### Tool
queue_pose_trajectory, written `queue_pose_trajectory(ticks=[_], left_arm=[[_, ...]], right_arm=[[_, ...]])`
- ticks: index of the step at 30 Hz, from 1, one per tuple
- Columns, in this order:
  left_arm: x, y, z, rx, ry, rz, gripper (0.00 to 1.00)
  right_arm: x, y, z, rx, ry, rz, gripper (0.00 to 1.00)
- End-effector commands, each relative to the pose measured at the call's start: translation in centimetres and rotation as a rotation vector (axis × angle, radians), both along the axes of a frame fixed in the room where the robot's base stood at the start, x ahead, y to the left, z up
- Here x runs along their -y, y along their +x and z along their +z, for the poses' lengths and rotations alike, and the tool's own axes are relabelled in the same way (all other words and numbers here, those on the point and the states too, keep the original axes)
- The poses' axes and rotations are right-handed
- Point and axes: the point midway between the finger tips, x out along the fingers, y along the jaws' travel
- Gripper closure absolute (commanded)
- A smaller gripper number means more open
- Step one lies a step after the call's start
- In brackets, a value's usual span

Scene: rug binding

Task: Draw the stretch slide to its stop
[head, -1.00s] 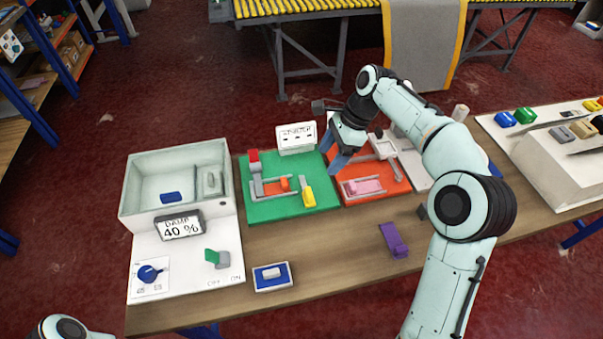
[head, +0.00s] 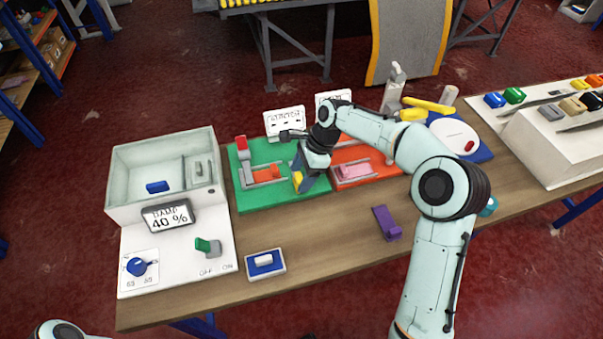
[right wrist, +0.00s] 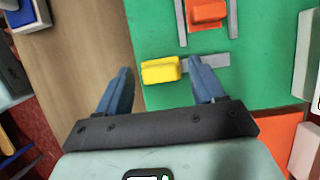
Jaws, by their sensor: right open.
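The green board (head: 250,203) stands below a small sign that seems to read "STRETCH" (head: 285,122). It bears an orange block (head: 266,174) between grey rails, a red-topped grey post (head: 241,145) and a yellow block. In the right wrist view the yellow block (right wrist: 160,71) lies at the end of a grey strip (right wrist: 214,61), with the orange block (right wrist: 207,13) beyond. My right gripper (head: 303,178) is open over the board's right side and partly hides the yellow block. In the wrist view its blue fingers flank the yellow block; contact cannot be told. My left gripper is out of view.
An orange board (head: 375,174) with a pink block (head: 353,170) adjoins on the right. A white damp unit reading 40 % (head: 167,216) stands left. A purple piece (head: 386,222) and a blue-white switch (head: 264,263) sit in front. The bench front between them is clear.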

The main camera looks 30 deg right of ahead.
Motion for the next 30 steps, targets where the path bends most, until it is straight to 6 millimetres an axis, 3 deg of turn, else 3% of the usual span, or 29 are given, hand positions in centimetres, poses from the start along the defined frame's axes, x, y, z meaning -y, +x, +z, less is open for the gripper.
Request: queue_pose_trajectory(ticks=[5, 11, 16, 24, 30], left_arm=[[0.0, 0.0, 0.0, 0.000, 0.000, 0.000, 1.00], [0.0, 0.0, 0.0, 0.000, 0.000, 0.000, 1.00], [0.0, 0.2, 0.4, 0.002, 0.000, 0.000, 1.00], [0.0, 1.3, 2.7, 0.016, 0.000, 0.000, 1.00], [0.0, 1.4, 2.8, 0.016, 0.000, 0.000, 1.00]], right_arm=[[0.0, 0.0, 0.0, 0.000, 0.000, 0.000, 0.35], [0.0, 0.0, 0.0, 0.000, 0.000, 0.000, 1.00], [0.8, -0.1, 0.1, -0.002, -0.001, -0.004, 1.00], [5.6, -1.3, 0.3, -0.002, -0.001, -0.004, 1.00], [6.5, -1.5, 0.0, 0.000, -0.003, -0.001, 1.00]])
